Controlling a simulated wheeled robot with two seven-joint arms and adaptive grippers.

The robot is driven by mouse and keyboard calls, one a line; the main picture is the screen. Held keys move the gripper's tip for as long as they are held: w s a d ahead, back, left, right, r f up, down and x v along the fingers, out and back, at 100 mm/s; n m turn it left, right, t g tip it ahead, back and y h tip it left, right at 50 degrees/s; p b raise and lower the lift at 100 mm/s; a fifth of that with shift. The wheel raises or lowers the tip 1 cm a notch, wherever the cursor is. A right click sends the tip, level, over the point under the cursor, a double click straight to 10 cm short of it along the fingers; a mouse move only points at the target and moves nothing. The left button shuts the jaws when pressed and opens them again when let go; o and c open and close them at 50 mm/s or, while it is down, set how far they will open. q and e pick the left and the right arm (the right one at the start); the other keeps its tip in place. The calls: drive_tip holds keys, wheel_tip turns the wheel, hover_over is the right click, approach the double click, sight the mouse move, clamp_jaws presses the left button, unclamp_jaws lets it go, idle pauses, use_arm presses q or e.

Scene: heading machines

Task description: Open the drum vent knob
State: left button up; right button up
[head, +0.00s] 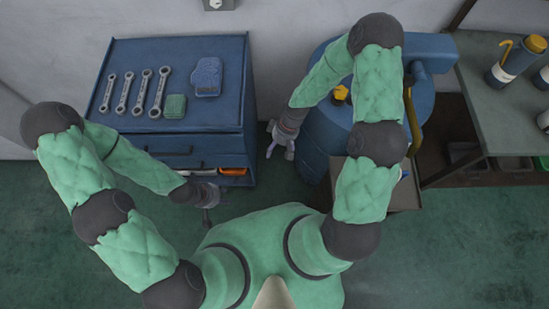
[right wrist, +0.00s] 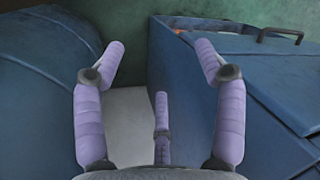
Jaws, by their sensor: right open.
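The blue drum (head: 318,125) stands right of centre in the head view, partly hidden by my right arm. A yellow knob (head: 341,93) shows on its top, beside my right forearm. My right gripper (head: 283,142) hangs between the drum and the blue cabinet, left of the knob and apart from it. In the right wrist view its lavender fingers (right wrist: 160,75) are spread and empty, with a rounded blue surface (right wrist: 40,90), likely the drum, on the left. My left gripper (head: 208,205) is low in front of the cabinet; its fingers are too small and dark to read.
The blue cabinet (head: 243,100) carries several wrenches (head: 140,92), a green block (head: 175,106) and a blue item (head: 207,77). Its lower drawer stands partly open with orange inside (head: 233,171). A workbench (head: 490,95) with bottles stands at right. Green floor is clear at lower right.

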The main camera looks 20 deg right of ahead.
drive_tip(key=shift+s+a+f+m+y+b, duration=0.35)
drive_tip(key=shift+s+a+f+m, duration=0.35)
drive_tip(key=shift+s+a+f, duration=0.4)
drive_tip(key=shift+d, duration=0.1)
drive_tip(key=n+g+h+p, duration=0.1)
drive_tip(key=g+h+p, duration=0.1)
drive_tip(key=h+p, duration=0.3)
approach(341, 90)
drive_tip(key=shift+y, duration=0.45)
drive_tip(key=a+f, duration=0.4)
drive_tip(key=w+a+f, duration=0.1)
drive_tip(key=a+f, duration=0.1)
drive_tip(key=f, duration=0.1)
drive_tip(key=shift+a+p, duration=0.1)
drive_tip(key=shift+p, duration=0.3)
drive_tip(key=d+r+g+h+p, duration=0.1)
drive_tip(key=d+r, duration=0.5)
drive_tip(key=r, duration=0.2)
drive_tip(key=shift+m, duration=0.3)
drive_tip(key=b+x, duration=0.1)
drive_tip(key=x, duration=0.9)
drive_tip(key=shift+f, duration=0.3)
drive_tip(key=shift+c, duration=0.2)
